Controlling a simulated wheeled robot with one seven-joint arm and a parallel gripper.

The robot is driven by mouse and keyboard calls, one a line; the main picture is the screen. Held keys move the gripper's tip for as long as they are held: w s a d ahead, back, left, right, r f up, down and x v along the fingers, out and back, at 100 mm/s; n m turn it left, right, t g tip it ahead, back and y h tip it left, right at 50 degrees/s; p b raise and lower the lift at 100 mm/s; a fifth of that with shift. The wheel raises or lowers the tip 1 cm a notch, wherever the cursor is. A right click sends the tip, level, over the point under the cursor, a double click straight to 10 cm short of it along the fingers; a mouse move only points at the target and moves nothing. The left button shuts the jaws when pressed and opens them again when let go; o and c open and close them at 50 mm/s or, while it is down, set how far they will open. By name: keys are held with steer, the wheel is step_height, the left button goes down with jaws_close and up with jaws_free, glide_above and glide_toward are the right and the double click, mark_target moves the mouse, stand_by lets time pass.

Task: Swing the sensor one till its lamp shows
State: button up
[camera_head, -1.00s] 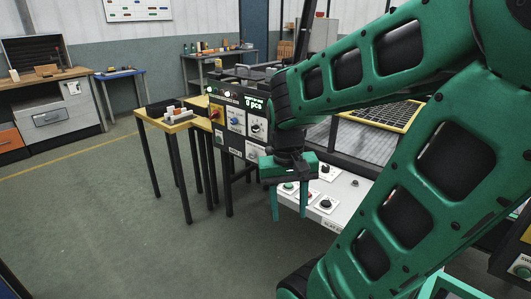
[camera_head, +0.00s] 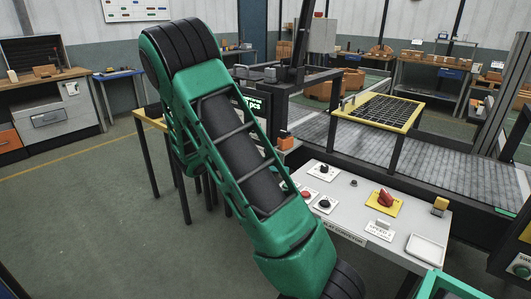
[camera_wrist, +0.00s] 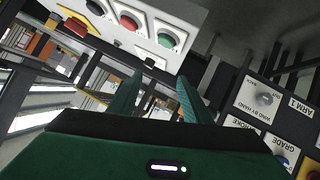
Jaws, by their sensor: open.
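My gripper (camera_wrist: 157,98) shows in the wrist view with two green fingers apart and nothing between them. Beyond the fingers, the wrist view shows a pale control panel (camera_wrist: 178,15) with black, red and green controls. A small orange block-like part (camera_head: 285,140) sits by the conveyor in the head view.
The pale desk (camera_head: 345,222) carries a red switch on a yellow plate (camera_head: 398,207), knobs and a white tray (camera_head: 425,250). A conveyor (camera_head: 440,160) with a yellow-framed grid (camera_head: 378,111) stands behind. The floor (camera_head: 90,220) at left is clear.

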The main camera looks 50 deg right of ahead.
steer(key=w+a+t+h, duration=0.1)
steer(key=w+t+h, duration=0.4)
steer(key=w, duration=0.7)
steer(key=g+h, duration=0.1)
glide_toward(278, 145)
steer(key=shift+n, duration=0.4)
steer(key=d, duration=0.1)
steer(key=w+d, duration=0.1)
steer(key=d, duration=0.2)
steer(key=shift+w+f, duration=0.2)
steer(key=shift+f, duration=0.05)
